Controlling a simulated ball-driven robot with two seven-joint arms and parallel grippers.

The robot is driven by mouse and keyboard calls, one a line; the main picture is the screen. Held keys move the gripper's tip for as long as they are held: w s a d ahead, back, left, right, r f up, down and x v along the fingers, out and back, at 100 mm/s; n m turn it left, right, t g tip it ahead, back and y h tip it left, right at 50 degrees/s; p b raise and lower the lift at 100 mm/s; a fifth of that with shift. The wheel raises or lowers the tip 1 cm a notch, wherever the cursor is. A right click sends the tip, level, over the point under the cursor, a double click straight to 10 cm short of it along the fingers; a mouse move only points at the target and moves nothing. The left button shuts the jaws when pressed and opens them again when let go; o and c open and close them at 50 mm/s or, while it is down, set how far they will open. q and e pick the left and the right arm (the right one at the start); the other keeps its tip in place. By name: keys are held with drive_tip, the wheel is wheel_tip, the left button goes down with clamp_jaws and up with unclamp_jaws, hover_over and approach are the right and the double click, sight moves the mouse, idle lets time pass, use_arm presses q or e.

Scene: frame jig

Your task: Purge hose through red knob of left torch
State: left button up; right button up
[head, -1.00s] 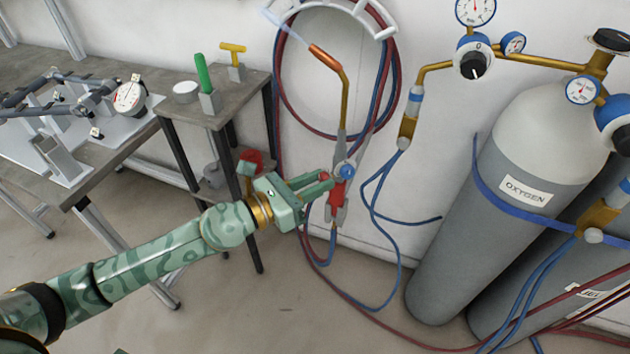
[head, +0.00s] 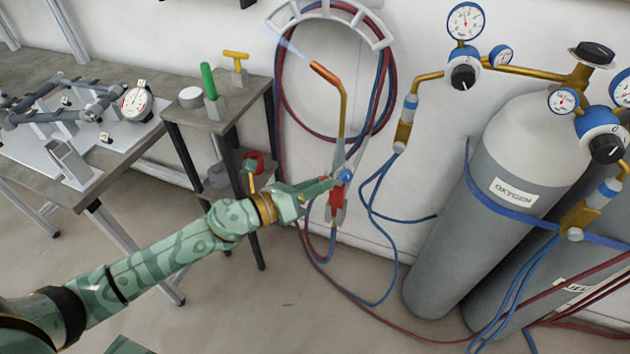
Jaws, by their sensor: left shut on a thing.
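The torch hangs upright at the wall, with a copper tip (head: 325,72), a brass tube (head: 343,115) and a red lower body (head: 337,200). A pale bluish streak leaves the tip toward the upper left. A blue knob (head: 345,175) sits on the torch's right side. The red knob (head: 328,183) is on its left side, mostly covered by my fingers. My left gripper (head: 322,185) is shut on the red knob, its fingers seen nearly edge-on. Red and blue hoses (head: 390,75) loop on a white wall hanger. My right gripper is not in view.
A grey oxygen cylinder (head: 490,210) with gauges and a regulator stands to the right. A small side table (head: 225,115) holds a green-handled and a yellow-handled item. The jig bench (head: 50,180) is at left. Hoses trail across the floor.

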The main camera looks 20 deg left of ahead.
use_arm(q)
drive_tip(key=shift+r+n+p, duration=0.15)
drive_tip(key=shift+n+p, duration=0.45)
drive_tip(key=shift+n, duration=0.2)
drive_tip(key=o, duration=1)
drive_tip(key=b+v, duration=0.1)
drive_tip(key=v, duration=1.5)
drive_tip(key=shift+a+r, duration=0.1)
drive_tip(key=shift+a, duration=0.1)
